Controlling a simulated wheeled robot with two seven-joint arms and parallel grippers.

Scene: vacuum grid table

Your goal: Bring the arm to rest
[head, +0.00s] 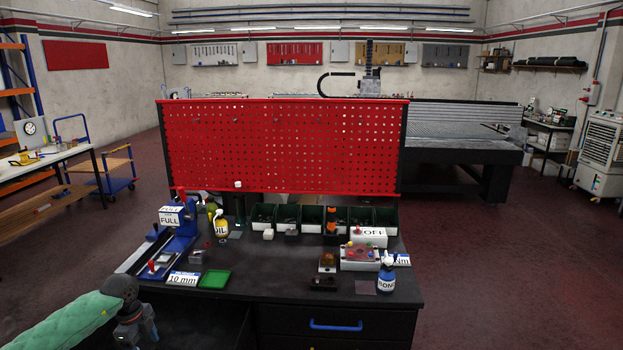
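My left arm (70,318), in a green quilted sleeve, comes in from the lower left corner. Its dark wrist and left gripper (138,335) hang low at the left front corner of the black workbench (265,290), close to the bottom edge of the picture. The fingers are too small and dark to show whether they are open or shut. No held object can be made out. My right arm and gripper are not in view.
A red pegboard (280,147) rises behind. The bench's front middle is mostly clear.

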